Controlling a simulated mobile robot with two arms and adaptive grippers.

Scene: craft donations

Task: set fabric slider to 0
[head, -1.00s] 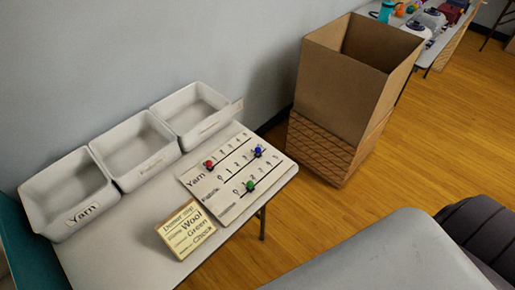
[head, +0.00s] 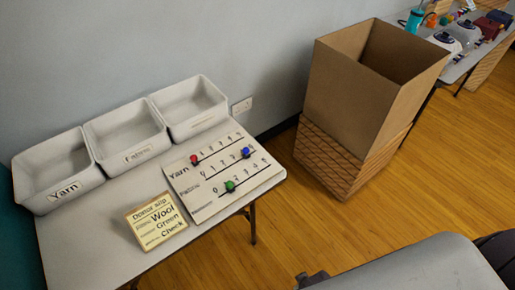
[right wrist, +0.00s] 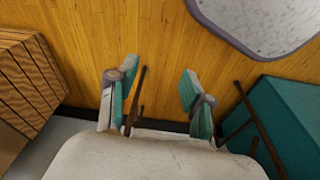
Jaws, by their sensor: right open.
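The slider board (head: 236,178) lies on the near table, with three numbered tracks. The red knob (head: 194,159) is at the left end of the top track, beside "Yarn". The blue knob (head: 246,152) is well to the right on the middle track. The green knob (head: 230,186) is partway along the bottom track. The lower two row labels are too small to read surely. My right gripper (right wrist: 160,82) is open and empty in the right wrist view, with wooden floor beyond its fingers. My left gripper is not in view.
White bins stand along the wall, one marked Yarn (head: 62,191), one apparently Fabric (head: 138,155). A donation slip card (head: 156,222) reads Wool, Green, Check. A tall cardboard box (head: 352,95) stands right of the table (head: 95,250). A far table (head: 455,72) holds several items.

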